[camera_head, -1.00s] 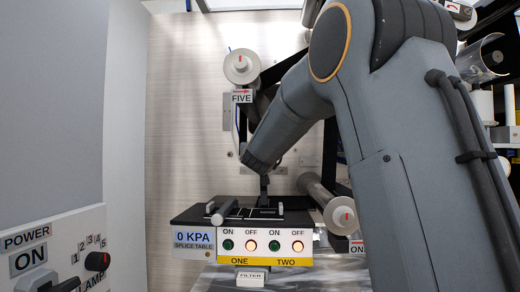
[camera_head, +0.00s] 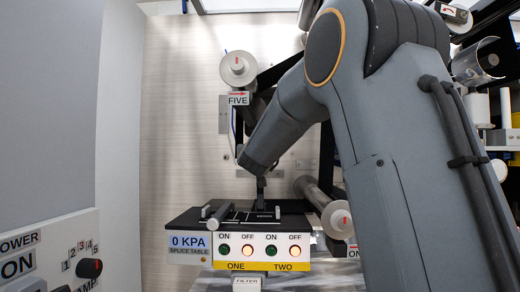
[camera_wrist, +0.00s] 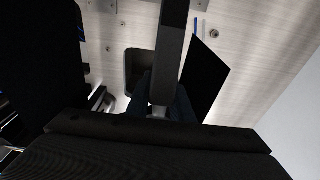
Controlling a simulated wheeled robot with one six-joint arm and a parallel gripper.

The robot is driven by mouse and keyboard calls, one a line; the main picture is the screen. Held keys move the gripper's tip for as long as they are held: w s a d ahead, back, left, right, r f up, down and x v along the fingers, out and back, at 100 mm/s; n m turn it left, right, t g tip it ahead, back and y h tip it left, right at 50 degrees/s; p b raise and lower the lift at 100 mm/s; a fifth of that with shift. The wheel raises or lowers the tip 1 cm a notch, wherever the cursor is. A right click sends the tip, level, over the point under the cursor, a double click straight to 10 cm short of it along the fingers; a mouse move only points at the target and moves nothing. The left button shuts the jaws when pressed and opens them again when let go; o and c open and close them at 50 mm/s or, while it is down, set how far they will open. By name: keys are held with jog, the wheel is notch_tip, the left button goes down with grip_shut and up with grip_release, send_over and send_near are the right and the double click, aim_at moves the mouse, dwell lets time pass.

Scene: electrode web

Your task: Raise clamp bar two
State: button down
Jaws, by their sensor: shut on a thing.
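The splice table (camera_head: 185,220) is a dark box with a "0 KPA" label and ON and OFF buttons for ONE and TWO on its front. A grey clamp bar (camera_head: 219,214) lies low on its left part. My gripper (camera_head: 261,196) reaches down to the right part of the table top. In the wrist view my gripper (camera_wrist: 163,103) is shut on a dark bar (camera_wrist: 172,60), which runs from between the fingers to the top edge; I take it for clamp bar two. My arm and gripper hide most of that side in the head view, so its height is unclear.
A roller (camera_head: 335,218) stands close at the table's right. A roller marked FIVE (camera_head: 238,68) is on the wall above. A power panel (camera_head: 45,262) with a knob (camera_head: 89,268) is at lower left. The wall left of the table is bare.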

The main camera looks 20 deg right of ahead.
jog(key=shift+f, duration=0.45)
jog(key=c, duration=1.6)
grip_release()
jog(key=shift+w, duration=0.15)
jog(key=shift+o, duration=0.7)
jog(key=shift+r, duration=0.25)
jog(key=b+v, duration=0.3)
jog(key=v, duration=0.5)
